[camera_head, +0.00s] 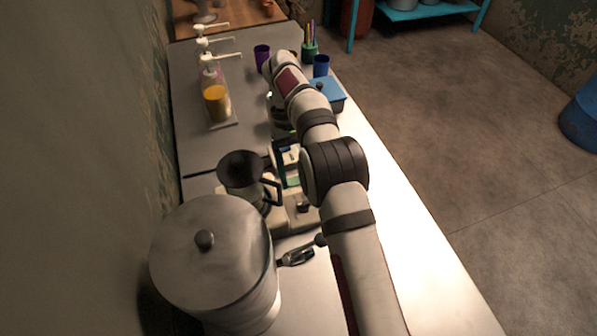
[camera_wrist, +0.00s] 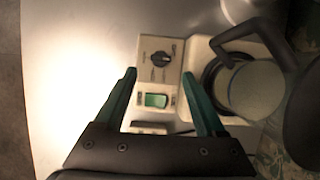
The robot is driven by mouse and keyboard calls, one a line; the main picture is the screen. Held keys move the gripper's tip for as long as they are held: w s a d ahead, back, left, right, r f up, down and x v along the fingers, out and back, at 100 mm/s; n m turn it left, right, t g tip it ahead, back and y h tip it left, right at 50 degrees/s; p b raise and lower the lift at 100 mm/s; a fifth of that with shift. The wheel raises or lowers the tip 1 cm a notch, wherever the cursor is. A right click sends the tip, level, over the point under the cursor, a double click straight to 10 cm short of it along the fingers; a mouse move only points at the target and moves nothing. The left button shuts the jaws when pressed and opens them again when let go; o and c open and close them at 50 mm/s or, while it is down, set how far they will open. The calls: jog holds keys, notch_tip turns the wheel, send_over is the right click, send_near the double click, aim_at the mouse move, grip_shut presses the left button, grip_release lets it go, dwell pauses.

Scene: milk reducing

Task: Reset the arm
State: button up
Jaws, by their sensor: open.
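My gripper (camera_wrist: 160,98) is open and empty in the wrist view, its two green fingers spread apart. Below it is a cream appliance (camera_wrist: 160,50) with a black knob (camera_wrist: 160,59) and a small green-lit panel (camera_wrist: 156,100). A pitcher with a dark handle (camera_wrist: 240,38) sits on the appliance's round plate, to the right of my fingers.
A large lidded metal pot (camera_head: 210,255) stands at the near left. Pump bottles, one with orange liquid (camera_head: 216,103), stand in a row at the back left. A purple cup (camera_head: 262,56), a blue cup (camera_head: 321,66) and a blue-lidded box (camera_head: 328,92) stand farther back. The table's right strip is clear.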

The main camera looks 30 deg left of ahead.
jog(key=shift+w+a+r, duration=0.15)
jog(key=shift+r, duration=0.4)
jog(key=s+d+r+m+y, duration=0.2)
jog(key=s+d+r+m, duration=0.15)
jog(key=d+r, duration=0.45)
jog(key=s+d+r+m+y, duration=0.1)
jog(key=s+d+r+m, duration=0.25)
jog(key=d+r, duration=0.55)
jog(key=s+d+f+m+t+y, duration=0.1)
jog(key=s+d+f+m, duration=0.2)
jog(key=s, duration=0.5)
jog(key=s+d+f+m+t+y, duration=0.1)
jog(key=s+d+f+m, duration=0.3)
jog(key=s, duration=0.5)
jog(key=d+t, duration=0.1)
jog(key=d, duration=0.1)
jog(key=shift+d+m, duration=0.3)
jog(key=shift+m, duration=0.1)
